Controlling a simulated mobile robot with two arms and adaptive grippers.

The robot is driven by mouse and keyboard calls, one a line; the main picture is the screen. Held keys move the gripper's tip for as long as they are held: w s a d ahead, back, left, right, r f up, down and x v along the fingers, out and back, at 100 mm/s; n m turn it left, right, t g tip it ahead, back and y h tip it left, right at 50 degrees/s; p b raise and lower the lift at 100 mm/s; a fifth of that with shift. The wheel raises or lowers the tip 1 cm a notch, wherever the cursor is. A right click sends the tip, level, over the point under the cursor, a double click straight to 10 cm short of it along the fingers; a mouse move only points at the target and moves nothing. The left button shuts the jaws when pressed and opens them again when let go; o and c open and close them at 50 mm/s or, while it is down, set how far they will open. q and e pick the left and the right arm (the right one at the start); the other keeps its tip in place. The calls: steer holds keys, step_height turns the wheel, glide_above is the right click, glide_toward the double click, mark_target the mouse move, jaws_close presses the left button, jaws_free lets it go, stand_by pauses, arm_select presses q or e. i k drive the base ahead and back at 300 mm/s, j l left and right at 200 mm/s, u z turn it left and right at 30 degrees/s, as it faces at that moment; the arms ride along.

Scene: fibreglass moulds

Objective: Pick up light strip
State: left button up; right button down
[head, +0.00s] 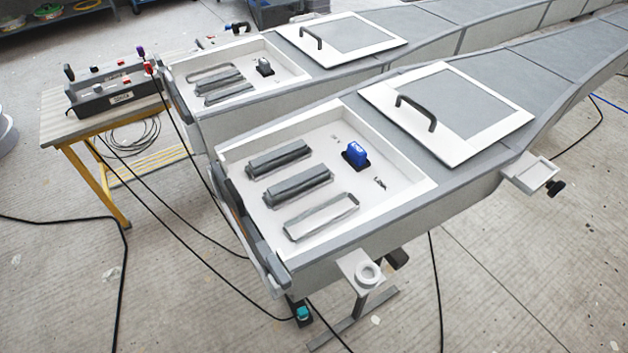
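Neither of my grippers shows in the head view. No lit strip can be made out, and I cannot tell for certain which item is the light strip. In the near mould's white recess (403,194) lie two long dark grey bars, a rear one (280,158) and a front one (299,186), side by side. In front of them is an empty-looking rectangular slot with a raised rim (321,216). A blue block (356,152) stands on a black base to their right. Similar grey bars (220,82) lie in the far mould's recess.
White lids with black handles, near (448,112) and far (342,40), lie on the moulds. A wooden table (62,128) at left bears a grey control box (118,94). Black cables (122,285) cross the floor. A white bracket (362,270) juts from the near mould. Floor at front left is mostly open.

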mark_target(222, 96)
steer(key=z, duration=0.45)
steer(key=j+z, duration=0.65)
steer(key=j, duration=0.15)
steer(key=j+z, duration=0.35)
steer(key=i+j, duration=0.05)
